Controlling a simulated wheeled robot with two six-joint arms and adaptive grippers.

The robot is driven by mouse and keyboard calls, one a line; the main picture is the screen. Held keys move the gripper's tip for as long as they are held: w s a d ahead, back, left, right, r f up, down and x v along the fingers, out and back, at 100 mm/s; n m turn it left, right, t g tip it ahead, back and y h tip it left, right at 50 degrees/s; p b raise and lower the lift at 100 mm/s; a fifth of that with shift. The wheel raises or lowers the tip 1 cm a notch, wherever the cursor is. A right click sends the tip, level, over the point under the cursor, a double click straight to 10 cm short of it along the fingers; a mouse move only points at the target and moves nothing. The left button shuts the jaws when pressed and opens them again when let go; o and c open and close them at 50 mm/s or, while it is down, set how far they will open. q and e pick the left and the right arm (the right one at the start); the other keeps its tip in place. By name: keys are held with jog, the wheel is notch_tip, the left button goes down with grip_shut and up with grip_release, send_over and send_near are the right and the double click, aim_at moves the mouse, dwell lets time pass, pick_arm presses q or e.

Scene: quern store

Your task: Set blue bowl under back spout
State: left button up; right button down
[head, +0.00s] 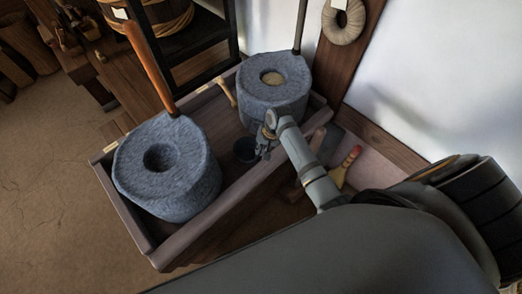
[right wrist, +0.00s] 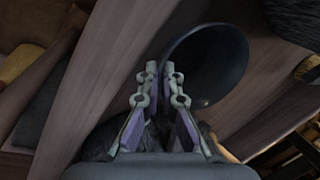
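Two grey stone querns stand in a wooden trough (head: 228,207): the front one (head: 185,190) at left, the back one (head: 272,92) at upper right. The small dark blue bowl (head: 244,150) is between them, near the trough's right-hand wall. My right gripper (head: 266,143) is at the bowl's right side. In the right wrist view, my right gripper (right wrist: 158,76) has its fingers close together at the near rim of the bowl (right wrist: 210,62), apparently pinching its wall. The back spout cannot be made out. My left gripper is not in view.
A wooden handle (head: 150,68) rises from the front quern. A yellow-handled tool (head: 227,92) lies between the querns. A brush (head: 348,163) with red and yellow lies right of the trough. The white wall stands behind; open floor (head: 50,190) is at left.

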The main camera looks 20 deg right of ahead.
jog(key=shift+r, duration=0.1)
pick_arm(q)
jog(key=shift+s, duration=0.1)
pick_arm(e)
jog(key=c, duration=1.8)
grip_release()
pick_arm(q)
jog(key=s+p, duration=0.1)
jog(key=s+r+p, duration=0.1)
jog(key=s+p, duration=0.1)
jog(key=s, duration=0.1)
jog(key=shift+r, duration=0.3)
pick_arm(e)
jog(key=v, duration=1.2)
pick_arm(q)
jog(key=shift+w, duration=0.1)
pick_arm(e)
jog(key=shift+a, duration=0.1)
